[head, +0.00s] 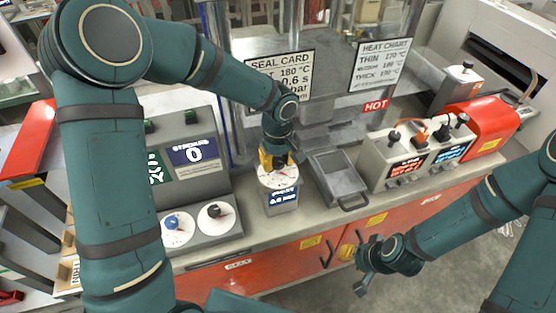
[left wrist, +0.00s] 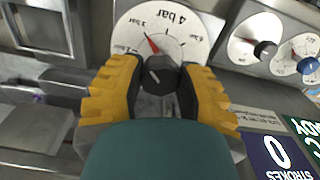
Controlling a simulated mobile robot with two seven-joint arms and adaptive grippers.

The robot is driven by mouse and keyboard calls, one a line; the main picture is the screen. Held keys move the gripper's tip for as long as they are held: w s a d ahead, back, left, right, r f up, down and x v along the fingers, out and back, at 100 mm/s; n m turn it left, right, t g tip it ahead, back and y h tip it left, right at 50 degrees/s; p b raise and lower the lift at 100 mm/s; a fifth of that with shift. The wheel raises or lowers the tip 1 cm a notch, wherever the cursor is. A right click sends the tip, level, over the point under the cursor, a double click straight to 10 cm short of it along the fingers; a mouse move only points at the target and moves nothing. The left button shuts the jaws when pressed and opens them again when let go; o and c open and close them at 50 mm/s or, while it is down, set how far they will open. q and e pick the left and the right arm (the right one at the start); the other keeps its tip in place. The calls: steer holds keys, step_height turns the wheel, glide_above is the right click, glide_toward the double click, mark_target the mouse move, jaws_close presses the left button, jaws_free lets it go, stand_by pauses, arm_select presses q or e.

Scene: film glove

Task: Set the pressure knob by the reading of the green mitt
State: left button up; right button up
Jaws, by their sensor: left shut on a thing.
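The pressure knob (left wrist: 160,75) is black and sits below a white dial (left wrist: 187,40) marked in bar. A red needle on the dial points left of the "4 bar" mark. My left gripper (head: 275,160) has its yellow fingers closed on both sides of the knob. In the head view the dial (head: 285,178) is partly behind the gripper, above a small blue readout (head: 284,197) too blurred to read surely. My right gripper (head: 368,268) hangs apart, in front of the orange cabinet; its fingers are unclear. I cannot make out a green mitt.
A seal card (head: 290,70) is partly covered by my left arm; a heat chart (head: 383,62) hangs beside it. A strokes display (head: 194,153) reads 0. Two other dials (head: 176,227) (head: 216,216) stand left, a metal tray (head: 340,180) right. Switch boxes (head: 405,165) stand further right.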

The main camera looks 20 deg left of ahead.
arm_select(q)
steer(key=m+b, duration=0.1)
steer(key=m, duration=0.2)
jaws_close()
steer(key=m, duration=0.4)
steer(key=shift+m+b, duration=0.3)
steer(key=shift+m, duration=0.1)
steer(key=m, duration=0.9)
steer(key=shift+p, duration=0.4)
steer(key=shift+m, duration=0.5)
steer(key=o, duration=1.2)
jaws_free()
